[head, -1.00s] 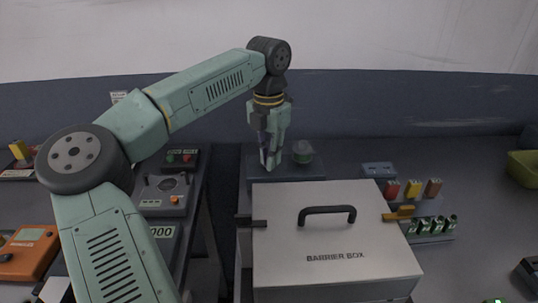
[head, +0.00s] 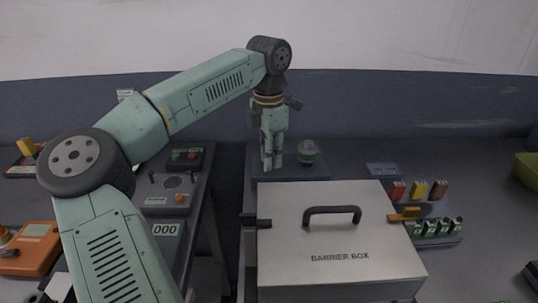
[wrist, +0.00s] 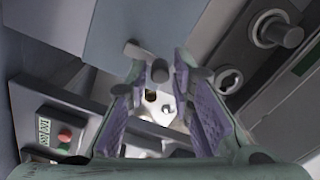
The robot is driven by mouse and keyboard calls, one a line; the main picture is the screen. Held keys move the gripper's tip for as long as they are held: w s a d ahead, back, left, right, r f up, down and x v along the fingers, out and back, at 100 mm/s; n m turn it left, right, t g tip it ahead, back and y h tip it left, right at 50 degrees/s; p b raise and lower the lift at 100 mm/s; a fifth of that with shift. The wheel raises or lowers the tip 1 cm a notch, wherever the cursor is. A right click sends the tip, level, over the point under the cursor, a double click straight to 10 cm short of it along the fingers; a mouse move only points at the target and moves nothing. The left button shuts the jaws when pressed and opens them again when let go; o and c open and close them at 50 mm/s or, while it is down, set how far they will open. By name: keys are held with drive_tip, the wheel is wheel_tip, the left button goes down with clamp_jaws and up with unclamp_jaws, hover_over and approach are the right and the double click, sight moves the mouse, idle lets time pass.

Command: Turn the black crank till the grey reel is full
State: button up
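My gripper (head: 272,163) points down over the dark platform (head: 315,175) behind the steel box. In the wrist view its two purple-padded fingers (wrist: 160,72) stand apart. A small dark round knob shows between the fingertips, with a gap seen on each side; I cannot tell for sure that it is the black crank's handle. The rest of the crank cannot be made out in the head view. A round grey and green piece (head: 307,152), seemingly the reel, stands on the platform just right of my gripper. How full it is cannot be read.
A steel barrier box (head: 340,225) with a black handle stands in front of the platform. Coloured blocks (head: 419,190) and green-topped cylinders (head: 436,227) are to its right.

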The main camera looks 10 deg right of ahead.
drive_tip(key=shift+o, duration=1.2)
wheel_tip(320, 180, up, 12)
